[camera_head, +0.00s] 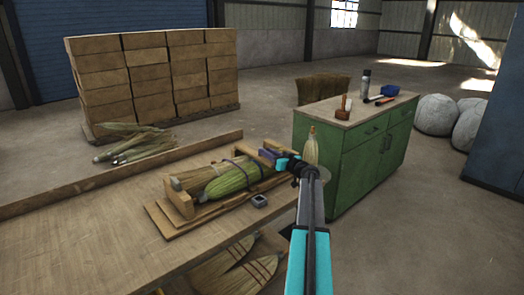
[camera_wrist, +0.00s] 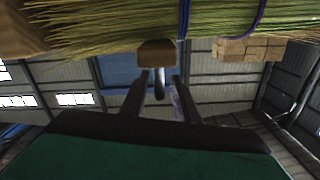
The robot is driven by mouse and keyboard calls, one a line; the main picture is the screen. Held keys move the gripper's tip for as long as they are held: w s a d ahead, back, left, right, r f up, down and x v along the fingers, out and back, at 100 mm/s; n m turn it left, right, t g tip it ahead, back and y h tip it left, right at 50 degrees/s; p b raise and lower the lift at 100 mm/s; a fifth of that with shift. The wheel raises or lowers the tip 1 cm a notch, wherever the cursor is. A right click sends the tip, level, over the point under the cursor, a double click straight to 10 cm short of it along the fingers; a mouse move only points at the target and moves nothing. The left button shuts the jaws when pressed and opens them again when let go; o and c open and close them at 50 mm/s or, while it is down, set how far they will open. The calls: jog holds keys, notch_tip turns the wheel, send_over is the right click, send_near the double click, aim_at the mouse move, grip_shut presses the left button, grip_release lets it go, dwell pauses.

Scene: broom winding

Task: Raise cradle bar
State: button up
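The wooden cradle (camera_head: 180,198) stands on a board on the workbench, with upright end pieces. Broom bundles (camera_head: 232,182) lie in it, one green and one tan, with a dark tie around them. My gripper (camera_head: 282,162) is at the cradle's right end, beside a wooden piece and a purple part. In the wrist view bristles (camera_wrist: 110,25) cross the top. A wooden bar end (camera_wrist: 157,52) with a grey rod (camera_wrist: 159,84) below it shows between my two dark fingers. The fingers stand apart, with visible gaps to the rod. I cannot tell which piece is the cradle bar.
The workbench (camera_head: 95,235) is clear at the left front. A small grey device (camera_head: 259,201) lies before the cradle. A green cabinet (camera_head: 345,170) with tools stands close behind my gripper.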

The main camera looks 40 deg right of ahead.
jog(key=shift+w+d+p, duration=0.1)
jog(key=shift+w+p, duration=0.25)
jog(key=shift+w, duration=1.2)
grip_shut()
